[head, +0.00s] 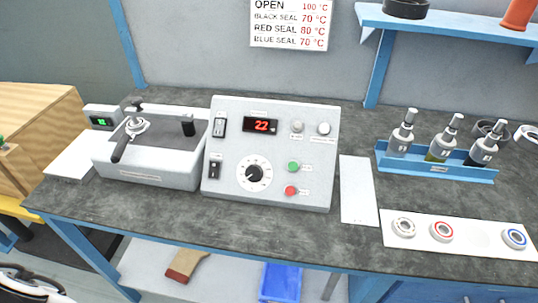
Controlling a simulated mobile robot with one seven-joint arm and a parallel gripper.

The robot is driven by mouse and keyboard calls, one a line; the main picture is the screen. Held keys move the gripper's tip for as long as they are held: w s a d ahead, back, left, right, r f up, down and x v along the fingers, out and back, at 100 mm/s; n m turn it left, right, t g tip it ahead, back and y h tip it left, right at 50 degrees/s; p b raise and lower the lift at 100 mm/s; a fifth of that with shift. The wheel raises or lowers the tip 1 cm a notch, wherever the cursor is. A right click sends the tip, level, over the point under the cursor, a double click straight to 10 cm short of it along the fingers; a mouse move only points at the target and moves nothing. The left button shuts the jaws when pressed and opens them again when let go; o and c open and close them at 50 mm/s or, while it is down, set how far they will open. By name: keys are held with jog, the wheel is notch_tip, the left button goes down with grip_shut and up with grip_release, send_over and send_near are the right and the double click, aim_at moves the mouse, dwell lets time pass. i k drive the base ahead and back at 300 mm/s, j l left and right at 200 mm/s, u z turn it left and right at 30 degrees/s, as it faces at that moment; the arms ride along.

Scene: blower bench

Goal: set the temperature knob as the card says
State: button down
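The temperature knob (254,173) is a black knob on a round white dial, low on the front of the grey control box (272,110). Its exact pointer setting is too small to read. A red display (261,126) above it appears to read 22. The card (290,24) hangs on the wall above the box. It lists open 100 °C, black seal 70 °C, red seal 80 °C and blue seal 70 °C. My gripper is not in view.
A clamp fixture (150,150) stands left of the box. Green (293,167) and red (290,190) buttons sit right of the knob. A blue rack (437,172) holds bottles. Bench space before the box is clear.

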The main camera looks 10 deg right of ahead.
aim_at(254, 173)
jog(key=l+z, duration=0.3)
jog(key=l, duration=0.3)
jog(key=l+z, duration=0.3)
jog(key=l, duration=0.35)
jog(key=k, duration=0.05)
